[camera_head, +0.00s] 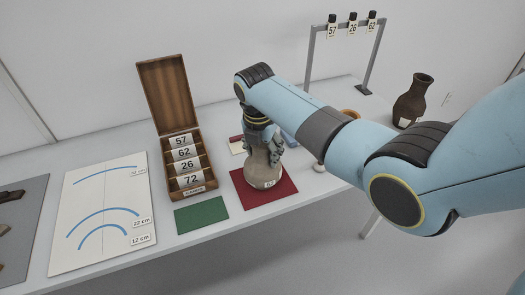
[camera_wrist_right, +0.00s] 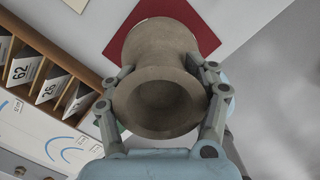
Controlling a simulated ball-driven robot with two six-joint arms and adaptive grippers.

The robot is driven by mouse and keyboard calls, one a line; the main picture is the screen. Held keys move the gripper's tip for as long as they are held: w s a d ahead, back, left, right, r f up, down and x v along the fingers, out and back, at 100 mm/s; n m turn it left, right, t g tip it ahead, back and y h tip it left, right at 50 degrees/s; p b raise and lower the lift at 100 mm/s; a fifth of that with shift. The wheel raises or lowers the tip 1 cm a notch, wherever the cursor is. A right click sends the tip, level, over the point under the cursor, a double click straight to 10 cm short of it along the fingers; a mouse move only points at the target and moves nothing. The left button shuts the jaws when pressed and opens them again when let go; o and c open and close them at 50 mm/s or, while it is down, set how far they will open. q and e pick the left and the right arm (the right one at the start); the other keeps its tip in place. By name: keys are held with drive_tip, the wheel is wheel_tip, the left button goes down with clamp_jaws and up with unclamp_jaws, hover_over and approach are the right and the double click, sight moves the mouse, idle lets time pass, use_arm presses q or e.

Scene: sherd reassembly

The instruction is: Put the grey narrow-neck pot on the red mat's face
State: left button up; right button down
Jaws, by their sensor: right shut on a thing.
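The grey narrow-neck pot (camera_head: 262,166) is upright over the red mat (camera_head: 284,188) in the head view, with a small label low on its side. Its base looks to be on or just above the mat; I cannot tell which. My right gripper (camera_head: 264,134) comes from above and is shut on the pot's neck. In the right wrist view, the gripper (camera_wrist_right: 166,98) has a finger on each side of the pot (camera_wrist_right: 160,45), below its open rim, with the red mat (camera_wrist_right: 202,28) beyond. My left gripper is not in view.
A green mat (camera_head: 202,215) lies left of the red mat. A wooden box with numbered cards (camera_head: 168,85) stands behind it. A white chart sheet (camera_head: 80,235) lies further left. A dark brown jug (camera_head: 413,98) and a rack with tags (camera_head: 309,62) stand at the back right.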

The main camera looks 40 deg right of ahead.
drive_tip(key=shift+c, duration=1.6)
unclamp_jaws()
drive_tip(key=shift+f, duration=0.1)
drive_tip(key=r, duration=0.4)
drive_tip(key=a+r, duration=0.1)
drive_tip(key=r, duration=0.3)
drive_tip(key=s+r+p, duration=0.1)
drive_tip(key=r, duration=0.3)
drive_tip(key=shift+a+r, duration=0.1)
drive_tip(key=shift+a, duration=0.2)
